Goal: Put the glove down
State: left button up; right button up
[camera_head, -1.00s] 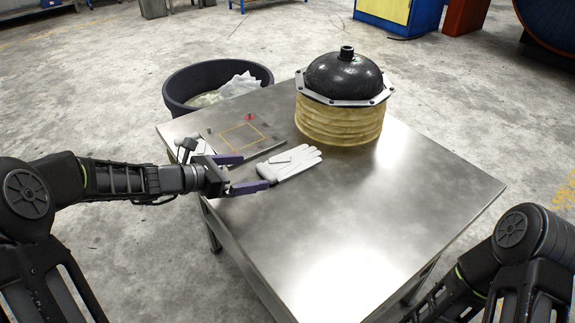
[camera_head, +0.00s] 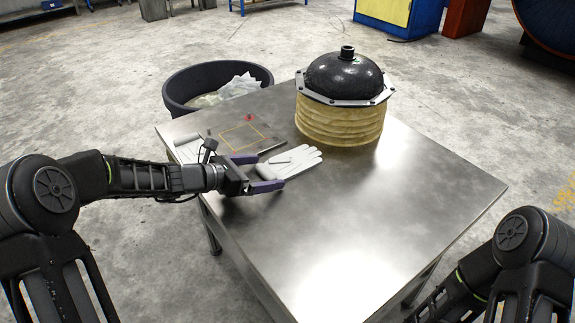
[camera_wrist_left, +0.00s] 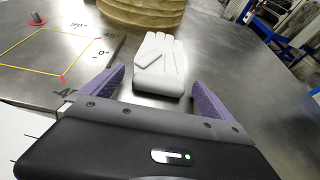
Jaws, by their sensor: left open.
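A white glove (camera_head: 290,161) lies flat on the metal table (camera_head: 340,230), its fingers pointing away from my left gripper. My left gripper (camera_head: 263,172) is open, with its two purple fingers on either side of the glove's cuff end. In the left wrist view the glove (camera_wrist_left: 160,66) lies ahead, its near end between or just beyond the purple fingertips (camera_wrist_left: 158,80). I cannot tell whether a finger touches it. My right gripper is out of view.
A ribbed yellow form with a black dome (camera_head: 340,120) stands at the back. A black bin (camera_head: 180,88) stands behind the table. The table's right half is clear.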

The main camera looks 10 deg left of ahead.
pick_arm(q)
jog(key=shift+c, duration=0.6)
jog(key=c, duration=1.5)
jog(key=shift+o, duration=0.2)
notch_tip(320, 180, up, 10)
jog(key=p, duration=0.3)
